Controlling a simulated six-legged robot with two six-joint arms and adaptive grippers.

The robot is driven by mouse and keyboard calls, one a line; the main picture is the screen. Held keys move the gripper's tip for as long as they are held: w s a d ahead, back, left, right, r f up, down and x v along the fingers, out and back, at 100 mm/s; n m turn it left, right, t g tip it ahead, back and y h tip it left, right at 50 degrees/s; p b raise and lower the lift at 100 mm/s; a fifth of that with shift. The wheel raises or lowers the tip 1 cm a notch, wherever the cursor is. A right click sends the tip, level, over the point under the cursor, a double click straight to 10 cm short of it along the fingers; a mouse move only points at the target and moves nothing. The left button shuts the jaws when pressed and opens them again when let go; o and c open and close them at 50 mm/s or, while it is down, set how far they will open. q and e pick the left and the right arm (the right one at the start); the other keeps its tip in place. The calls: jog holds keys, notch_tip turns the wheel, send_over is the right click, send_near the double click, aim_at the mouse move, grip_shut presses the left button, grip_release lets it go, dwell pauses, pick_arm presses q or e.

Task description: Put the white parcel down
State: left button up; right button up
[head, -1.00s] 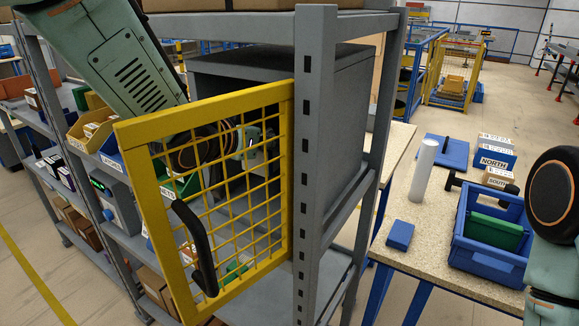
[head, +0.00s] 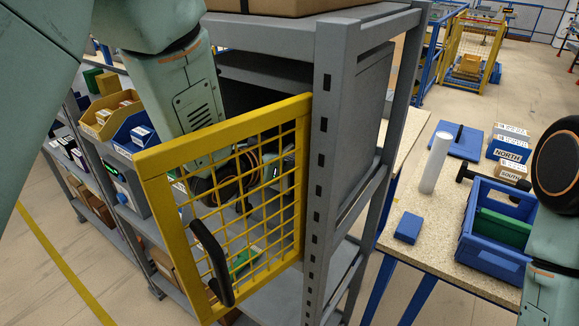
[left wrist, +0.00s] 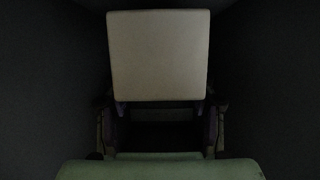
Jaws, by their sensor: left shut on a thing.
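The white parcel (left wrist: 158,55) fills the upper middle of the left wrist view, a pale square face against a dark surround. My left gripper (left wrist: 160,106) is shut on it, with a finger at each side of its lower edge. In the head view my left arm reaches down behind the yellow mesh door (head: 290,118) into the grey cabinet (head: 355,130). My left gripper (head: 272,172) is partly hidden there by the mesh, and I cannot clearly make out the parcel. What lies under the parcel is too dark to tell. My right gripper is out of view.
The mesh door stands open, its black handle (head: 213,262) towards me. A grey rack post (head: 325,170) stands close right of my left arm. A table at right holds a blue crate (head: 470,222), a white cylinder (head: 435,163) and a blue block (head: 408,228). Shelves with bins stand at left.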

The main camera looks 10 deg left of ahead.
pick_arm(q)
notch_tip(320, 180, down, 2)
jog(key=shift+d+f, duration=0.15)
jog(key=shift+f, duration=0.05)
jog(key=shift+w+f, duration=0.2)
jog(key=shift+f, duration=0.1)
jog(key=shift+a, duration=0.2)
jog(key=shift+s+f, duration=0.15)
jog(key=shift+s, duration=0.05)
jog(key=o, duration=1)
jog(key=shift+d, duration=0.1)
jog(key=shift+c, duration=0.2)
jog(key=shift+o, duration=1.4)
jog(key=shift+w, duration=0.1)
jog(key=shift+o, duration=0.2)
jog(key=shift+w, duration=0.1)
